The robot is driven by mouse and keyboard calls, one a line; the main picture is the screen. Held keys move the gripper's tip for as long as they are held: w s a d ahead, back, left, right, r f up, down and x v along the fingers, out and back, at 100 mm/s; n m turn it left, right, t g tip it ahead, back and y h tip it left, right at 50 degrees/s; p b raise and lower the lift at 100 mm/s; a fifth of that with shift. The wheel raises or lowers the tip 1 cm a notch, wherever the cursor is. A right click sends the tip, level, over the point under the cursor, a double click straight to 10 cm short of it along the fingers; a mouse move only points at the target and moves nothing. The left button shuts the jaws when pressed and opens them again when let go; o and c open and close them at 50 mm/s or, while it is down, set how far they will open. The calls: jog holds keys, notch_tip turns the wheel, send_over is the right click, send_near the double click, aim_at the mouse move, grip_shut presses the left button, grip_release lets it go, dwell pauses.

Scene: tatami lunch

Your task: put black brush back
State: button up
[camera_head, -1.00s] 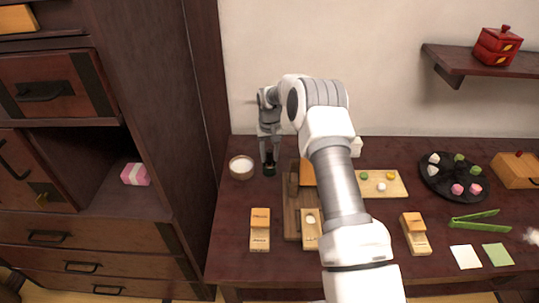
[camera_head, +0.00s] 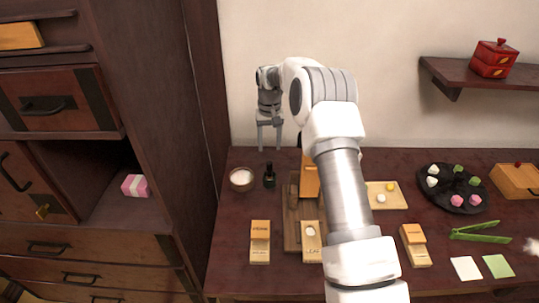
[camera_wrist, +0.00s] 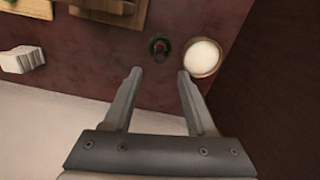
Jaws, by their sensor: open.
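A small dark upright item (camera_head: 269,178) stands on the table, just right of a bowl of white stuff. It looks like the black brush in a small pot, but I cannot tell brush from holder. In the wrist view it shows as a dark round shape (camera_wrist: 159,46) beyond my fingertips. My gripper (camera_head: 270,148) is open and empty, above and behind the dark item, apart from it. In the wrist view my two fingers (camera_wrist: 160,74) are spread with nothing between them.
The white-filled bowl (camera_head: 242,179) is close at the left. A brown wooden tray (camera_head: 292,230) with an orange-brown block (camera_head: 309,178) stands to the right. A tall cabinet (camera_head: 175,110) is at the left, and the wall is behind.

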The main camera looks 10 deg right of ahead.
jog(key=s+r+t, duration=0.1)
jog(key=s+r, duration=0.7)
jog(key=r, duration=0.4)
jog(key=s+r+t, duration=0.2)
jog(key=s+r, duration=0.7)
jog(key=r, duration=0.2)
jog(key=s+t, duration=0.2)
jog(key=s, duration=2.2)
jog(key=shift+s+f+t, duration=0.15)
jog(key=shift+s+t, duration=0.05)
jog(key=shift+t, duration=0.1)
